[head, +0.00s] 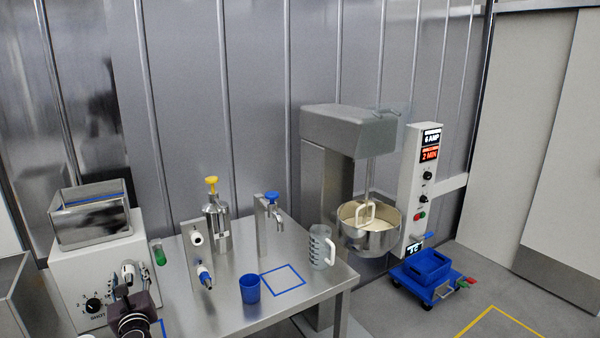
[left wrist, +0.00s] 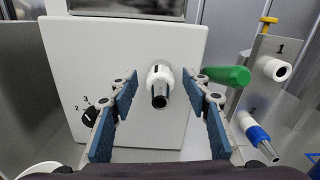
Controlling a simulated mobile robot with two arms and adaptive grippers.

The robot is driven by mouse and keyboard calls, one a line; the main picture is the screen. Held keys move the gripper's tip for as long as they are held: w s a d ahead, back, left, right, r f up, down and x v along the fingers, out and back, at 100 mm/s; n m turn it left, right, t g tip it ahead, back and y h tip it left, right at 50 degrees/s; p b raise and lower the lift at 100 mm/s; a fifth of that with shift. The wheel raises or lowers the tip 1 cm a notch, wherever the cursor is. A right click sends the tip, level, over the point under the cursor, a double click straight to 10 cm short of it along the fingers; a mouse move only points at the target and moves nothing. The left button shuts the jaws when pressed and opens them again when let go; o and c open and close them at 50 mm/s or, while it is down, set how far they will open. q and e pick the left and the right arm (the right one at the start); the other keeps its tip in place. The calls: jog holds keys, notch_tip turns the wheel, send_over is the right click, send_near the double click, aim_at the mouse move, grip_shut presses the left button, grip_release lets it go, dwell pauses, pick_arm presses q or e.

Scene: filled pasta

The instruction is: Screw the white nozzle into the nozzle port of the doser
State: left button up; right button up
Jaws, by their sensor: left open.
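The doser (head: 100,260) is a white box with a metal hopper on top, at the left of the head view; its front fills much of the left wrist view (left wrist: 85,50). The white nozzle (left wrist: 160,76), a white collar with a metal tip, sits at the doser's front, pointing towards the camera. The nozzle port behind it is hidden, so I cannot tell how far in it is. My left gripper (head: 128,284) is in front of the doser. Its blue-padded fingers (left wrist: 160,98) are open, one on each side of the nozzle, with visible gaps. My right gripper is not in view.
A green handle (left wrist: 226,75) sticks out close to the right finger. The nozzle rack (head: 199,255) on the steel table has a white fitting at 1 and a blue-collared nozzle (head: 205,274) at 2. A blue cup (head: 249,289) and a clear jug (head: 318,248) stand farther right.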

pick_arm(q)
jog(key=n+b, duration=0.2)
jog(key=n, duration=0.1)
jog(key=f+n+b, duration=0.1)
jog(key=n+b, duration=0.1)
jog(key=n, duration=0.1)
jog(key=shift+n, duration=0.4)
jog(key=shift+r+n, duration=0.25)
jog(key=shift+n, duration=0.55)
jog(key=n+b, duration=0.2)
jog(key=n, duration=0.1)
jog(key=n+b, duration=0.2)
jog(key=n, duration=0.1)
jog(key=n+b, duration=0.2)
jog(key=n, duration=0.1)
jog(key=shift+f+n+b, duration=0.25)
jog(key=shift+n+b, duration=0.05)
jog(key=shift+w+r+n, duration=0.1)
jog(key=shift+r+n, duration=0.15)
jog(key=shift+n, duration=0.85)
jog(key=n+b, duration=0.2)
jog(key=n, duration=0.1)
jog(key=shift+f, duration=0.1)
jog(key=n+b, duration=0.1)
jog(key=n, duration=0.4)
jog(key=shift+r, duration=0.25)
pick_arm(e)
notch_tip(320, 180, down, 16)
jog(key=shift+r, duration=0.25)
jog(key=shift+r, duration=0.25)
